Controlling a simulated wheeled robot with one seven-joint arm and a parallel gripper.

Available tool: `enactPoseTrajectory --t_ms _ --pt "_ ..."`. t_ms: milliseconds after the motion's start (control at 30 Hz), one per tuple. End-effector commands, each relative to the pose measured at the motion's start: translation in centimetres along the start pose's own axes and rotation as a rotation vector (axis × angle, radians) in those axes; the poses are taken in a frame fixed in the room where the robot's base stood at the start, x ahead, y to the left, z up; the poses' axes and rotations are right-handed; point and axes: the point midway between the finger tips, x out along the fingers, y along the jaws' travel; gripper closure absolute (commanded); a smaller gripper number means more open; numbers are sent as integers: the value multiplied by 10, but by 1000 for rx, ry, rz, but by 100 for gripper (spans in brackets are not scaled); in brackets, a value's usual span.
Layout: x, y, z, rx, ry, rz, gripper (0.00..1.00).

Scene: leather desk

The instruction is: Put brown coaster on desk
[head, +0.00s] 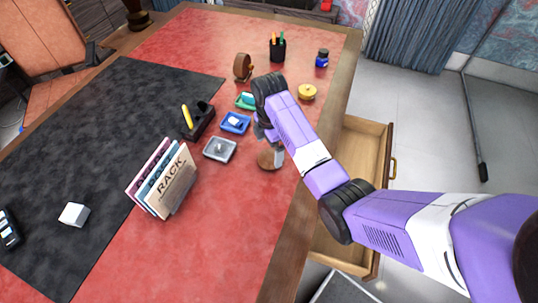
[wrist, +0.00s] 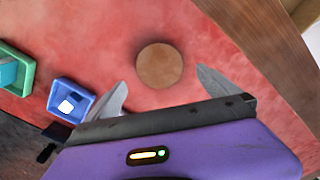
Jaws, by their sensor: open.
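The round brown coaster (head: 267,159) lies flat on the red surface of the desk (head: 245,200), near its right edge. In the wrist view the coaster (wrist: 159,66) is seen whole, ahead of and between the fingertips. My gripper (wrist: 162,86) is open and empty, with its two grey fingers apart. In the head view my gripper (head: 264,136) is just above the coaster, partly hidden by my arm. I see no contact between the fingers and the coaster.
A blue tray (head: 235,123), a green tray (head: 246,100) and a grey tray (head: 220,149) stand left of the coaster. A yellow round tin (head: 307,92) and a pen cup (head: 277,48) are farther back. An open wooden drawer (head: 375,130) juts out at the right. Red desk in front is clear.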

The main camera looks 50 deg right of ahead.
Motion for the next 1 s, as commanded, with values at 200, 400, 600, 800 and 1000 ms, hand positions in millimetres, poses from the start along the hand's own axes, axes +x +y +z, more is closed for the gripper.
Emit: enactPoseTrajectory --t_ms 200,400,600,800,1000 --pt "-43 1 0 0 0 4 0" --pt "-68 0 0 1 0 0 0" --pt "-74 0 0 0 0 -1 0" --pt "-73 0 0 0 0 -1 0" --pt "-73 0 0 0 0 -1 0"
